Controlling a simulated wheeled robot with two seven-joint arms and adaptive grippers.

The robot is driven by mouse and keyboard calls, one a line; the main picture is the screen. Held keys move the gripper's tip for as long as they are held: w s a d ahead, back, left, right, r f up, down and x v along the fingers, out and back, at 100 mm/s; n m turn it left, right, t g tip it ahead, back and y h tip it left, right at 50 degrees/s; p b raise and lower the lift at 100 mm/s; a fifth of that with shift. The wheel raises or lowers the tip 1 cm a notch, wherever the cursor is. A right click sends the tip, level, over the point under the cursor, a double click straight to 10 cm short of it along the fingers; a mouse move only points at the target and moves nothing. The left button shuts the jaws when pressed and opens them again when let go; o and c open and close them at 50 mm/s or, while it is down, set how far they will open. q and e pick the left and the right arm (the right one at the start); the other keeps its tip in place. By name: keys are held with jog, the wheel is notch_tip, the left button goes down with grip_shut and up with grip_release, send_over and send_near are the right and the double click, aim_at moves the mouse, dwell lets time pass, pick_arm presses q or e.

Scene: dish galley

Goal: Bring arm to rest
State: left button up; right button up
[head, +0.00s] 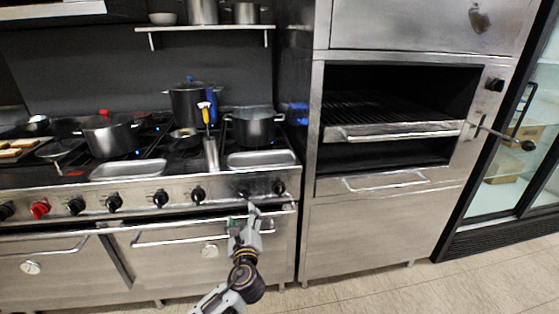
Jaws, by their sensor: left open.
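My left gripper (250,214) is in the lower middle of the head view, at the end of my left arm, which comes up from the bottom. It is open, with nothing visible between its fingers. It shows in front of the stove front (145,185), close to the right-hand black knobs (279,187) and the oven door handle (180,238). I cannot tell whether it touches the stove. My right gripper is not in the view.
Pots (254,126) and shallow metal trays (262,159) stand on the stove top. A steel grill oven (395,131) with a rack stands to the right, its long lever (500,134) sticking out. A glass-door fridge (515,180) is at far right. The tiled floor (400,290) is clear.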

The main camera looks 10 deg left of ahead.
pick_arm(q)
jog(key=s+f+n+g+h, duration=0.25)
jog(key=f+n+g, duration=0.25)
jog(key=f+n, duration=0.4)
jog(key=s+f+n+g+h, duration=0.1)
jog(key=s+f+n+g, duration=0.25)
jog(key=f+n, duration=0.6)
jog(key=s+f+n+g+h, duration=0.1)
jog(key=s+f+n+g, duration=0.1)
jog(key=s+f, duration=0.7)
jog(key=s+f+n+g+h+p, duration=0.1)
jog(key=s+f+n+g, duration=0.2)
jog(key=s+f, duration=0.6)
jog(key=s+g, duration=0.2)
jog(key=s, duration=0.6)
jog(key=shift+s+a, duration=0.25)
jog(key=shift+s, duration=0.05)
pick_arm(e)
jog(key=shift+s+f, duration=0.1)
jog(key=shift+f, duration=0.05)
pick_arm(q)
jog(key=shift+f+p, duration=0.15)
jog(key=shift+p, duration=0.2)
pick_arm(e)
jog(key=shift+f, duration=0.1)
